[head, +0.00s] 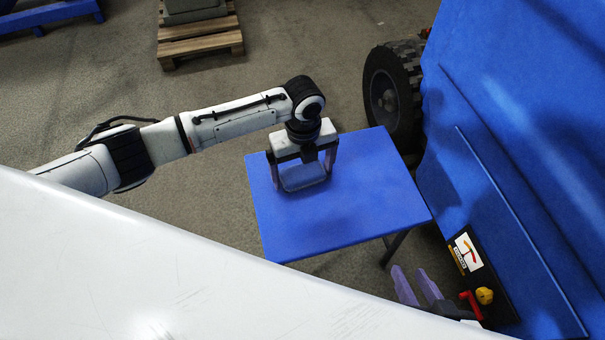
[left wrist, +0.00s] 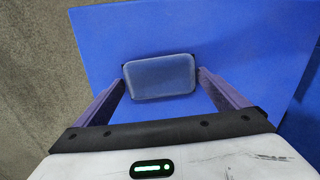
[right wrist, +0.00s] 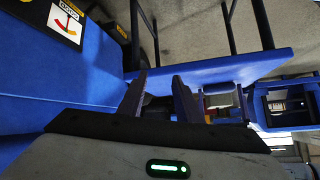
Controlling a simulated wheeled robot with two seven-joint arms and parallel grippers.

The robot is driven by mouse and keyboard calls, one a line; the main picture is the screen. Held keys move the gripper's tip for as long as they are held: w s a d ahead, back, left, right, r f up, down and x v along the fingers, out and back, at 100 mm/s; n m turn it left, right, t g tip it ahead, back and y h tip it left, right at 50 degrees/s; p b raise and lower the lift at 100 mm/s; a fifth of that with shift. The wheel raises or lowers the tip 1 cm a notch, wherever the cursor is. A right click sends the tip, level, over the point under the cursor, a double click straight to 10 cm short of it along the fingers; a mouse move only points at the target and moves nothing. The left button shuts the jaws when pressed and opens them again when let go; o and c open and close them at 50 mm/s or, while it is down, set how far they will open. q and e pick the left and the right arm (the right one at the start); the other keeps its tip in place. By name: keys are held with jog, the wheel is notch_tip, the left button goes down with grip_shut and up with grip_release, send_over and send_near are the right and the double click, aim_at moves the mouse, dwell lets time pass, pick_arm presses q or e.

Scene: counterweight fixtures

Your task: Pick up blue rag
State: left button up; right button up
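The blue rag is a grey-blue, rounded rectangular pad (head: 304,178) at the far left part of the blue table (head: 340,220). It also shows in the left wrist view (left wrist: 160,77). My left gripper (head: 302,168) points down over it with one finger on each side. In the left wrist view, the spread fingertips (left wrist: 161,76) are close to the rag's two short sides; firm contact cannot be told. My right gripper (head: 418,284) is low at the right, away from the rag. Its fingers (right wrist: 159,82) are apart with nothing held between them.
A big blue machine panel (head: 520,130) with a red lever and yellow knob (head: 484,296) stands at the right. A black wheel (head: 392,95) is behind the table. A wooden pallet (head: 200,40) lies at the back. The table's front and right are clear.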

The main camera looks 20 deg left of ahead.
aim_at(303, 173)
pick_arm(q)
jog(key=c, duration=0.7)
jog(key=shift+r, duration=0.1)
notch_tip(303, 173, up, 10)
jog(key=p, duration=0.3)
